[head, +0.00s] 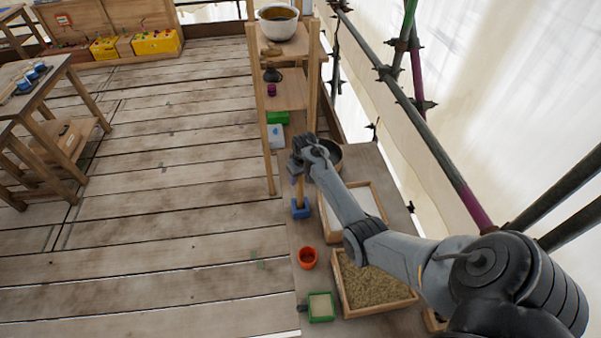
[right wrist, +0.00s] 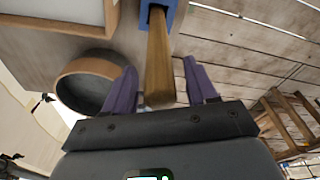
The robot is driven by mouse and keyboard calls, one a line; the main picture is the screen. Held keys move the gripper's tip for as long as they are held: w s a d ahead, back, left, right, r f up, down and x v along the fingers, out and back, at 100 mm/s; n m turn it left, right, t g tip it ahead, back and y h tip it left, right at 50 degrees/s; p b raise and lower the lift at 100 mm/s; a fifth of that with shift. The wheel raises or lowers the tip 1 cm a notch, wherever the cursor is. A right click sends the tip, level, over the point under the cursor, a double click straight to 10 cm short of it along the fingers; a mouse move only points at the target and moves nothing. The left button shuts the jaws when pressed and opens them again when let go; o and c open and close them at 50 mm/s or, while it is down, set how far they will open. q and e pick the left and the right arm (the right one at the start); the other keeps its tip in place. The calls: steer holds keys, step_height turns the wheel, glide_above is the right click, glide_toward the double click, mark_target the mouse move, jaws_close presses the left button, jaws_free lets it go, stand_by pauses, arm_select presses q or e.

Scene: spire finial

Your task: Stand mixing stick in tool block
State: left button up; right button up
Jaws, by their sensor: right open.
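The wooden mixing stick (head: 300,189) stands upright in the blue tool block (head: 300,210) in the head view. In the right wrist view the stick (right wrist: 159,55) runs from the blue block (right wrist: 172,12) at the top edge down between my fingers. My right gripper (head: 297,174) is above the block at the stick's upper part. In the right wrist view the gripper (right wrist: 159,68) is open, with a purple finger on each side of the stick and visible gaps. The stick's top end is partly hidden by the gripper. My left gripper is not in view.
A dark round bowl (right wrist: 88,84) lies close beside the gripper. A wooden shelf (head: 285,92) rises just behind. Scaffold poles (head: 440,150) run along the right.

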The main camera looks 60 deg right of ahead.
step_height(320, 180, up, 12)
steer(key=s, duration=0.1)
steer(key=shift+s+a, duration=0.25)
steer(key=shift+a, duration=0.15)
stand_by(0.4)
